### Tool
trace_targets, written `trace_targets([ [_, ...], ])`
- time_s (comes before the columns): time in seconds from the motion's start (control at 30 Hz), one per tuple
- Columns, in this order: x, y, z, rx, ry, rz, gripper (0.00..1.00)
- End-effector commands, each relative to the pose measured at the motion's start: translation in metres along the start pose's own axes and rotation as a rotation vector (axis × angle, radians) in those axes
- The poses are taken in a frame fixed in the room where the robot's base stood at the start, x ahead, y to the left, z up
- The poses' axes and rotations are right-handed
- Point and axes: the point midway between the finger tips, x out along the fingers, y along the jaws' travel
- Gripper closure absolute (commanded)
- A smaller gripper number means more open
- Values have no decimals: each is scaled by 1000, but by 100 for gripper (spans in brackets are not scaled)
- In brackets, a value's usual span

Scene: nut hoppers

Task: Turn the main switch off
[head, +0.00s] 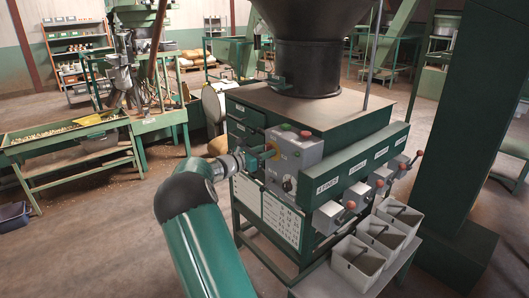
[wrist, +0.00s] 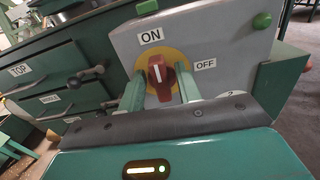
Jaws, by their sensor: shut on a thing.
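The main switch (wrist: 160,77) is a red rotary knob on a yellow round plate, in the middle of the wrist view. Its white mark points up toward the ON label (wrist: 151,36); the OFF label (wrist: 205,64) is to its right. My gripper (wrist: 162,88) has its two green fingers on either side of the knob, shut on it. In the head view my gripper (head: 268,154) is at the left part of the grey control box (head: 300,152), and the red knob is hidden there.
The control box also bears a red button (head: 305,134), a green button (head: 286,127) and a black selector (head: 288,184). A green rail with labels (head: 362,163) and red-knobbed levers juts out to the right. Grey bins (head: 357,262) stand below it. Drawers with handles (wrist: 50,85) are left of the box.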

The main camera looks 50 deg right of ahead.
Motion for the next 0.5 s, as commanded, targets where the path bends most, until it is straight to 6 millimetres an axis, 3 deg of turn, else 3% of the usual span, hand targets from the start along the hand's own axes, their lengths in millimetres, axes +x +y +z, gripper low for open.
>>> trace_targets([
  [0.5, -2, -4, -3, 350, 2, 1, 89],
])
